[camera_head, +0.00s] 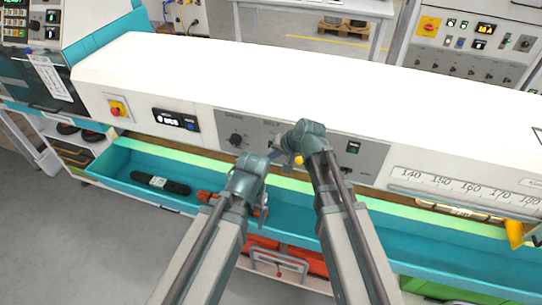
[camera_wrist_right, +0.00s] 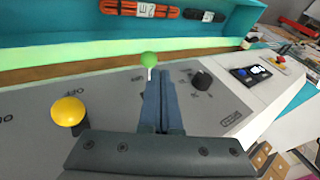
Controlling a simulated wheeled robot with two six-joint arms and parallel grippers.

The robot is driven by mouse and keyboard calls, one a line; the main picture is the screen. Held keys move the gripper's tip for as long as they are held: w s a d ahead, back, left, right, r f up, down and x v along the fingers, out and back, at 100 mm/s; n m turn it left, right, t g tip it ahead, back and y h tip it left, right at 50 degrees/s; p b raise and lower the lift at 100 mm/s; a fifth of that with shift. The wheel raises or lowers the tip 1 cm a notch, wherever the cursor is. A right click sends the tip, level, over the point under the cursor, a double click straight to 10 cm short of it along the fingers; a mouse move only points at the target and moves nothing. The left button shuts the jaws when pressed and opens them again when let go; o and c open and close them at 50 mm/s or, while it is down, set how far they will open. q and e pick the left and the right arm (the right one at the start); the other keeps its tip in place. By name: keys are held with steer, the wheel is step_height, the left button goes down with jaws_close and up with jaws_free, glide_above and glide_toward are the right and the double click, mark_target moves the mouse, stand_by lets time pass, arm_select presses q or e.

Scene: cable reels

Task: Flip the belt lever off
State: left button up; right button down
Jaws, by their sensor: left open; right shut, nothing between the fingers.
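In the right wrist view a green ball-topped lever (camera_wrist_right: 149,59) rises from the grey control panel (camera_wrist_right: 110,88). My right gripper (camera_wrist_right: 159,78) is shut and empty, its fingertips right by the stem of the green lever; I cannot tell whether they touch. A yellow ball knob (camera_wrist_right: 68,111) stands on the same panel, and shows in the head view (camera_head: 298,160). My right arm hides the green lever in the head view. My left gripper (camera_head: 262,210) is open, over the teal trough, partly hidden by its own wrist. The belt label is not readable.
A black rotary knob (camera_wrist_right: 201,81) sits on the panel near the fingers. A red-and-yellow emergency stop (camera_head: 118,108) and a black display (camera_head: 176,119) are further left. The teal trough (camera_head: 125,165) below holds a black cable bundle (camera_head: 160,184) and an orange one (camera_head: 207,196).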

steer(key=shift+r+p, duration=0.4)
steer(key=shift+r, duration=0.15)
steer(key=s+d+r+p, duration=0.5)
steer(key=s+r+p, duration=0.4)
steer(key=shift+s, duration=0.15)
stand_by(0.5)
